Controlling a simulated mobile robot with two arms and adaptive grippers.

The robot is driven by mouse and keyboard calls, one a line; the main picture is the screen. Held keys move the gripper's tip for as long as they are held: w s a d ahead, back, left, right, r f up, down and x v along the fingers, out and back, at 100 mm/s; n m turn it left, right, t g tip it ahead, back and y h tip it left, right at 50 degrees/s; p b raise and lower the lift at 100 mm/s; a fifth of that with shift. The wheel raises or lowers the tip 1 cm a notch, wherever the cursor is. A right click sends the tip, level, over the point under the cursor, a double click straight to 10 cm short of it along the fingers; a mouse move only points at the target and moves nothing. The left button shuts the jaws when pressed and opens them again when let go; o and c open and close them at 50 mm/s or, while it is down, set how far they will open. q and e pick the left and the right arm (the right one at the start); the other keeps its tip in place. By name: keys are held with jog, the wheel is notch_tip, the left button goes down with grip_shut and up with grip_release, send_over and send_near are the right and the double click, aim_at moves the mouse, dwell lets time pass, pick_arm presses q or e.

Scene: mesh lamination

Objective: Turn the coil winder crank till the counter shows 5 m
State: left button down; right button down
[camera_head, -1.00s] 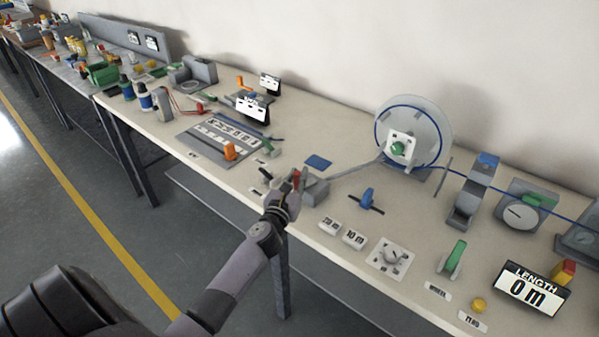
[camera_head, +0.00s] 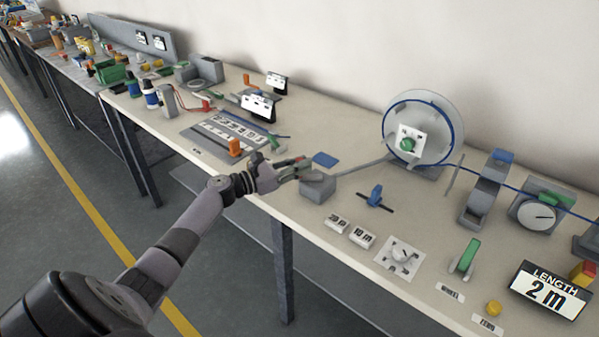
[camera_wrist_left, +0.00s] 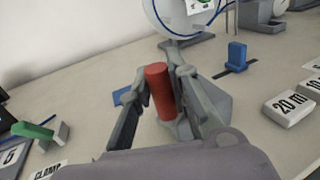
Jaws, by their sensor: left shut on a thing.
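The coil winder is a large grey reel with a blue rim (camera_head: 445,120) near the wall, with a white plate and green hub on its front. A grey shaft runs from it to a grey block (camera_head: 318,188) near the table's front edge. My left gripper (camera_head: 305,163) is at this block. In the left wrist view my left gripper (camera_wrist_left: 163,95) is shut on the upright red crank handle (camera_wrist_left: 160,92), one finger on each side. The length counter (camera_head: 548,291) at the right reads 2 m. My right gripper is not in view.
A blue slider (camera_head: 375,196), white "20 m" and "10 m" keys (camera_head: 362,237), a dial plate (camera_head: 399,257), a green lever (camera_head: 467,258) and a yellow button (camera_head: 493,308) stand right of the crank. A blue cable passes through grey devices behind them.

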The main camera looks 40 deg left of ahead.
pick_arm(q)
jog(key=shift+h, duration=0.3)
jog(key=c, duration=1.5)
grip_release()
jog(key=v, duration=1.2)
jog(key=shift+r, duration=0.2)
